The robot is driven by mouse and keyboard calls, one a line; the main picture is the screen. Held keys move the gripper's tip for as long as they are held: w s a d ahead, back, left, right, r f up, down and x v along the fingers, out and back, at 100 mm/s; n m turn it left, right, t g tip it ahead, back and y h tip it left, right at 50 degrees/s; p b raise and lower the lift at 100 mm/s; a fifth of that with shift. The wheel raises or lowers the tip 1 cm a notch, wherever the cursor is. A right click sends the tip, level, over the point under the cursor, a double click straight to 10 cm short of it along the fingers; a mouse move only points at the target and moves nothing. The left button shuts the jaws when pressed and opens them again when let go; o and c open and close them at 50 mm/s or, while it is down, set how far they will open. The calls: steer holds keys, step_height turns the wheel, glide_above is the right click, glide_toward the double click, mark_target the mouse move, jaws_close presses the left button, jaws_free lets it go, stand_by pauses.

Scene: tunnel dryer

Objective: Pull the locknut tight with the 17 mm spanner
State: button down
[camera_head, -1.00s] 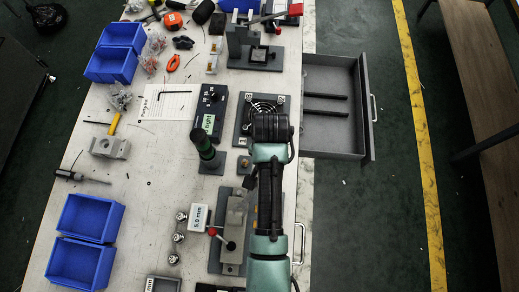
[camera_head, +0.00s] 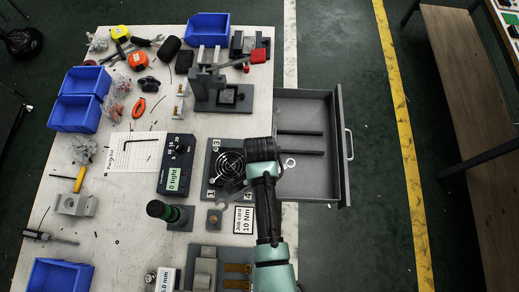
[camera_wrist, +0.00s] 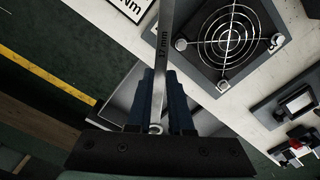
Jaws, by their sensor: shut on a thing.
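My gripper (camera_head: 262,165) is shut on a steel spanner marked 17 mm (camera_wrist: 162,45), which also shows in the wrist view between my fingers (camera_wrist: 160,105). In the head view the spanner's ring end (camera_head: 289,163) sticks out to the right over the open drawer. Its shank reaches left and down toward the fan plate's lower corner; its far end is cut off in the wrist view. A small square block with a brass-coloured middle (camera_head: 214,218) stands below the fan plate. I cannot tell whether that middle is the locknut.
The fan plate (camera_head: 212,188) lies beside my gripper, with a job card reading 10 Nm (camera_head: 243,219) below it. An open drawer (camera_head: 312,178) juts out right of the bench.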

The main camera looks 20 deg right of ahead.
steer(key=shift+s+a+f+b, duration=0.1)
steer(key=shift+a+f+b, duration=0.1)
steer(key=shift+f+b, duration=0.55)
steer(key=shift+s+a+f+b, duration=0.1)
steer(key=shift+a+f+b, duration=0.1)
steer(key=shift+f+b, duration=0.55)
steer(key=shift+s+a+f+b, duration=0.1)
steer(key=shift+a+f+b, duration=0.1)
steer(key=shift+f+b, duration=0.55)
steer(key=shift+s+a+r+p, duration=0.15)
steer(key=shift+a+p, duration=0.1)
steer(key=shift+p, duration=0.3)
steer(key=shift+s+a+p, duration=0.35)
steer(key=shift+a, duration=0.25)
steer(key=shift+s+a+p, duration=0.3)
steer(key=shift+a, duration=0.25)
steer(key=shift+s, duration=0.15)
